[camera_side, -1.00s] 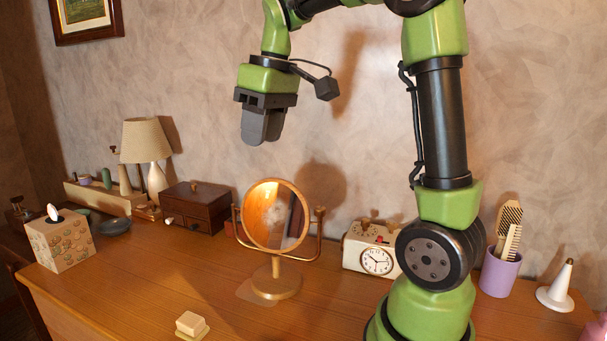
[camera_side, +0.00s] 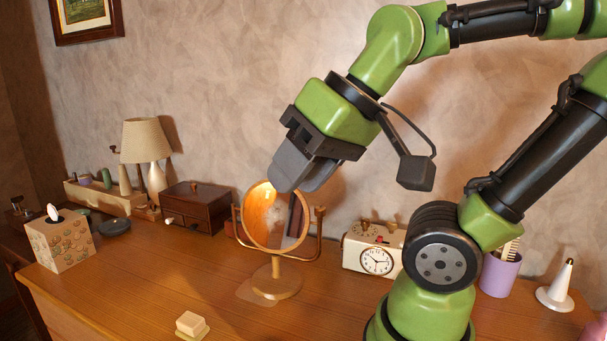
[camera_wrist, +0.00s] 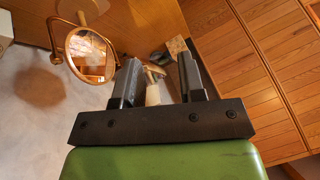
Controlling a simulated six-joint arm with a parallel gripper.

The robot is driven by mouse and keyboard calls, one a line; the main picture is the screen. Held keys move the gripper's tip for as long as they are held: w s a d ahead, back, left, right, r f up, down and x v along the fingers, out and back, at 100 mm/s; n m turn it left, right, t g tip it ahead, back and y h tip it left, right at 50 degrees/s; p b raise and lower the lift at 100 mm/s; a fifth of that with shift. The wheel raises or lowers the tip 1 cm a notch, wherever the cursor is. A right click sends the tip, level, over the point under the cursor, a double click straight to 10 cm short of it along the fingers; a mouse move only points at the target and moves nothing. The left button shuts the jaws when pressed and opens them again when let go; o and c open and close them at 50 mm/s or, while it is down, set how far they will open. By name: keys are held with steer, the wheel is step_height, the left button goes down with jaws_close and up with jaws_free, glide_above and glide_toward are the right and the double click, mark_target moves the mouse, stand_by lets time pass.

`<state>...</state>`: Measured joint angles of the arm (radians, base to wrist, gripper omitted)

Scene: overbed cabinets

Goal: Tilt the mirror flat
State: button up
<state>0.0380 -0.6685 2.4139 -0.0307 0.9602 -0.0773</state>
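The round mirror (camera_side: 271,222) has a wooden rim and stands nearly upright in a U-shaped yoke on a round base (camera_side: 277,281). It also shows in the wrist view (camera_wrist: 90,55), left of the fingers. My gripper (camera_side: 287,180) is in front of the mirror's upper edge in the side view and hides part of it. Whether it touches the rim I cannot tell from the side view. In the wrist view the two fingers (camera_wrist: 158,75) are apart with nothing held between them.
A white clock (camera_side: 374,250) stands right of the mirror. A dark wooden box (camera_side: 195,207) and a lamp (camera_side: 147,142) stand to the left. A tissue box (camera_side: 60,240) is at the far left. A small cream block (camera_side: 191,324) lies near the front.

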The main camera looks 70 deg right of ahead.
steer(key=shift+s+a+f, duration=0.15)
steer(key=shift+s+f, duration=0.05)
steer(key=shift+s, duration=0.1)
steer(key=shift+w, duration=0.1)
steer(key=c, duration=0.4)
steer(key=shift+w+r+n, duration=0.1)
steer(key=shift+w+n, duration=0.1)
steer(key=shift+n, duration=0.2)
jaws_close()
steer(key=n+g+h, duration=0.7)
steer(key=n+h, duration=0.1)
steer(key=n, duration=1.3)
glide_above(275, 193)
steer(key=a, duration=0.5)
step_height(275, 193, down, 8)
steer(key=shift+s+d, duration=0.1)
steer(key=shift+d, duration=1.7)
